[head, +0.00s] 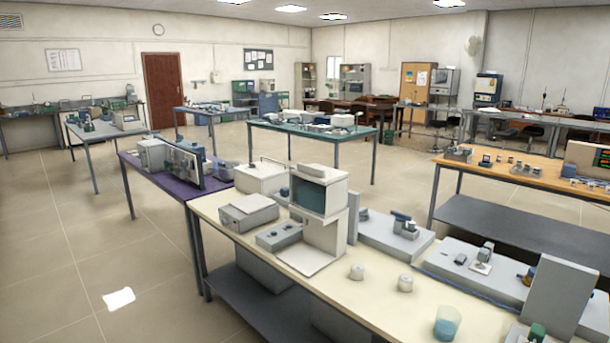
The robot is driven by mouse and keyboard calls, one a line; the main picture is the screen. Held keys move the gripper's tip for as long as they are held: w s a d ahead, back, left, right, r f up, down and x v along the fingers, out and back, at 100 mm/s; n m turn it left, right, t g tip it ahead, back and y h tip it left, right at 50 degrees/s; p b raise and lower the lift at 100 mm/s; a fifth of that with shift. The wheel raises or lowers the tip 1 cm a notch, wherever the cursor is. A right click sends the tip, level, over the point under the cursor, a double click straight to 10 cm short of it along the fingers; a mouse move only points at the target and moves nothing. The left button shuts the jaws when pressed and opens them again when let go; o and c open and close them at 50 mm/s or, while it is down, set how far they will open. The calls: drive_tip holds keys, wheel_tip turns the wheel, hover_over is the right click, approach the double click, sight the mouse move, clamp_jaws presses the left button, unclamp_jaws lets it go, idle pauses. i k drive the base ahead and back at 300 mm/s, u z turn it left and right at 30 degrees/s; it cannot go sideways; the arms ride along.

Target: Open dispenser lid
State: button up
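I cannot tell for sure which object is the dispenser. A tall white device (321,205) with a dark bluish front panel stands on the cream table (375,308) in the foreground. A low grey box (248,212) with a flat top and a small flat grey unit (279,235) sit left of it. Behind them is a white box (262,177) with a handle-like bar on top. No raised lid is clear on these. My gripper is not in view.
A grey upright panel (557,293) is at right. A purple table (170,180) adjoins at left. The tiled floor at left is mostly open, with a white patch (118,298).

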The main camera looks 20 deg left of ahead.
sight(315, 173)
drive_tip(key=k, duration=0.55)
drive_tip(key=u, duration=0.55)
drive_tip(key=i, duration=1)
drive_tip(key=u, duration=0.85)
drive_tip(key=i, duration=1.45)
drive_tip(key=z, duration=0.05)
